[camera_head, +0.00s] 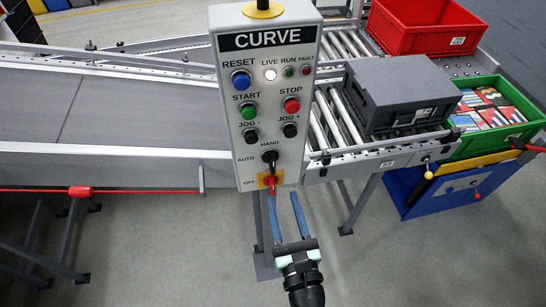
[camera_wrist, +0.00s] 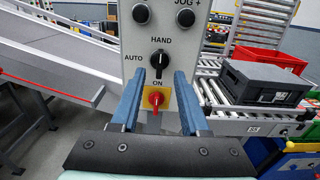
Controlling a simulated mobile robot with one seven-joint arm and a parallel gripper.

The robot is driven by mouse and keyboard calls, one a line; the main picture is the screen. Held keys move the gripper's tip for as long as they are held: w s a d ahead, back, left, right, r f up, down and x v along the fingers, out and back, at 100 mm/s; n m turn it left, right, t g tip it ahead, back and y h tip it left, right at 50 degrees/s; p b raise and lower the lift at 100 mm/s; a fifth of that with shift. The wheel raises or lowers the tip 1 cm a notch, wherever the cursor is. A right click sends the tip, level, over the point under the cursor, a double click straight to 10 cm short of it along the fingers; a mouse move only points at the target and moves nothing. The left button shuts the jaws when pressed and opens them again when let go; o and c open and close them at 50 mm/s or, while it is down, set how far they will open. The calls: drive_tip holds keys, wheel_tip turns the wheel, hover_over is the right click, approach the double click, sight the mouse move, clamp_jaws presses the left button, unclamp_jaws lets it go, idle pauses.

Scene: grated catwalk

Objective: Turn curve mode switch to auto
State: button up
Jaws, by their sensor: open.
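The CURVE control box (camera_head: 264,70) is a pale grey panel on a post. Its mode switch (camera_head: 269,158) is a black knob low on the panel, with HAND printed above it and AUTO to its left. In the wrist view the knob (camera_wrist: 159,60) stands about upright, towards HAND. My gripper (camera_head: 283,194) is open and empty, with blue fingers below and in front of the panel. In the wrist view its fingertips (camera_wrist: 157,74) show on either side of the area just under the knob; contact cannot be seen.
A red rotary switch on a yellow plate (camera_head: 270,180) sits directly below the mode switch. Buttons and lamps fill the panel above. Conveyors run behind on both sides, with a grey crate (camera_head: 400,95), a red crate (camera_head: 425,28) and a green crate (camera_head: 508,135) at right.

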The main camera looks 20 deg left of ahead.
sight(273, 162)
drive_tip(key=p+x, duration=0.1)
drive_tip(key=x, duration=1)
clamp_jaws()
